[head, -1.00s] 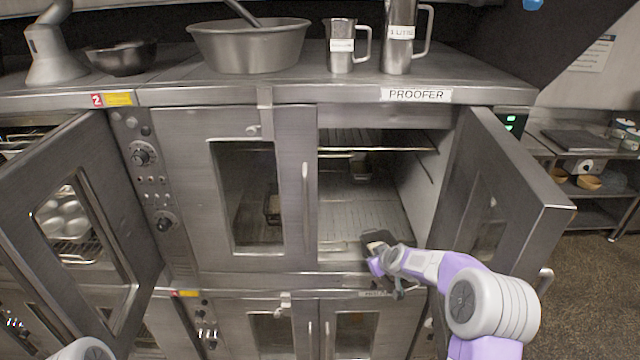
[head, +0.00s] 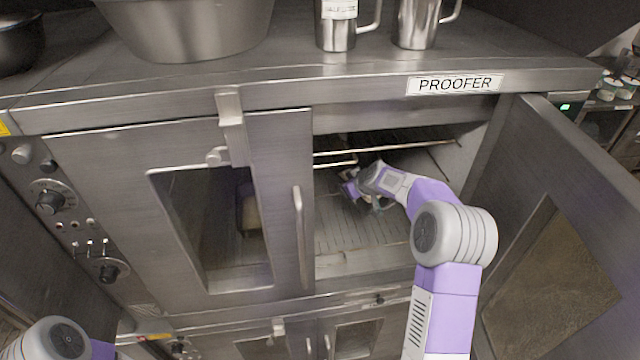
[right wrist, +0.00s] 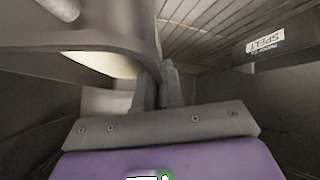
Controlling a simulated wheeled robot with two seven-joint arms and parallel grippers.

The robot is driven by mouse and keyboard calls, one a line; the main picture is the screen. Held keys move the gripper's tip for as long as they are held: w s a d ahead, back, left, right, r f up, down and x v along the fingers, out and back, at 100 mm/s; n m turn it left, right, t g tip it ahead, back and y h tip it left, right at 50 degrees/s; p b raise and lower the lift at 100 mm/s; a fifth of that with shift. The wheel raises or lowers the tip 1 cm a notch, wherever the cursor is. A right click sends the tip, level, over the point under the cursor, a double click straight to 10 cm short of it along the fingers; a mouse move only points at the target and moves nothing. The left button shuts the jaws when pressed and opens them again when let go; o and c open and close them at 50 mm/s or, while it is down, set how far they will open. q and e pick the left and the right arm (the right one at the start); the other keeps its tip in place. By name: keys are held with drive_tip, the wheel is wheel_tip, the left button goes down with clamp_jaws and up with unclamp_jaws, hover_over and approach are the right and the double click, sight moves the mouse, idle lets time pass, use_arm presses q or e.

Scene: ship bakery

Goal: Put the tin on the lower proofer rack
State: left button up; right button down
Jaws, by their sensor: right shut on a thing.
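My right gripper (head: 352,188) is inside the open proofer (head: 455,84), above the lower rack (head: 345,232) and below the upper rack's front bar (head: 400,149). In the right wrist view the gripper (right wrist: 160,88) is shut on the edge of a grey metal tin (right wrist: 110,28), which fills the upper left. In the head view the held tin is mostly hidden by the gripper and arm. I cannot tell whether it touches the rack. My left gripper is out of view; only part of that arm shows at bottom left.
A dark tin labelled SPELT (right wrist: 265,42) is at right in the wrist view. Another tin (head: 249,208) shows behind the closed left door's window. The open right door (head: 590,190) stands beside my arm. Jugs (head: 337,25) and a large bowl (head: 190,25) stand on top.

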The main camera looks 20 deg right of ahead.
drive_tip(key=f, duration=0.7)
drive_tip(key=shift+s+f, duration=0.1)
drive_tip(key=shift+s, duration=0.15)
drive_tip(key=shift+w+f, duration=0.1)
drive_tip(key=shift+f, duration=0.35)
drive_tip(key=shift+b, duration=0.3)
drive_tip(key=c, duration=1.6)
unclamp_jaws()
drive_tip(key=shift+f, duration=0.15)
drive_tip(key=o, duration=0.3)
drive_tip(key=shift+o, duration=0.2)
